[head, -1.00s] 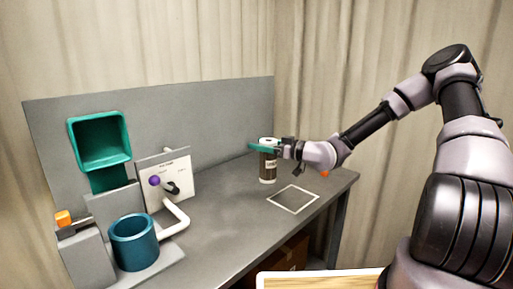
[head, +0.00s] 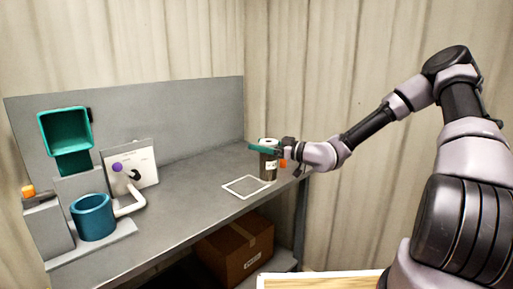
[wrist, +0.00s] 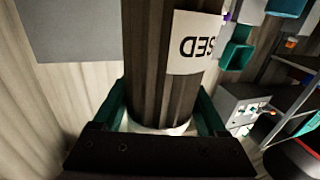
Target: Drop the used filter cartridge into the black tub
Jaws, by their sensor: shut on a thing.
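The used filter cartridge (head: 268,166) is a dark brown cylinder with a white top, at the right end of the grey bench in the head view. In the wrist view the cartridge (wrist: 155,60) fills the middle, and its white label shows the letters "SED" upside down. My gripper (head: 264,149) has its teal fingers shut around the cartridge near its top. The gripper (wrist: 162,112) also shows in the wrist view, one finger on each side. A dark rounded thing with a red edge (wrist: 295,158) is cut off at the wrist view's lower right; I cannot tell whether it is the black tub.
A white-outlined square (head: 246,187) on the bench (head: 185,195) is empty. At the left stand a teal hopper (head: 65,131), a blue round tank (head: 92,218) and a panel with a purple knob (head: 130,163). A cardboard box (head: 235,252) sits below the bench.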

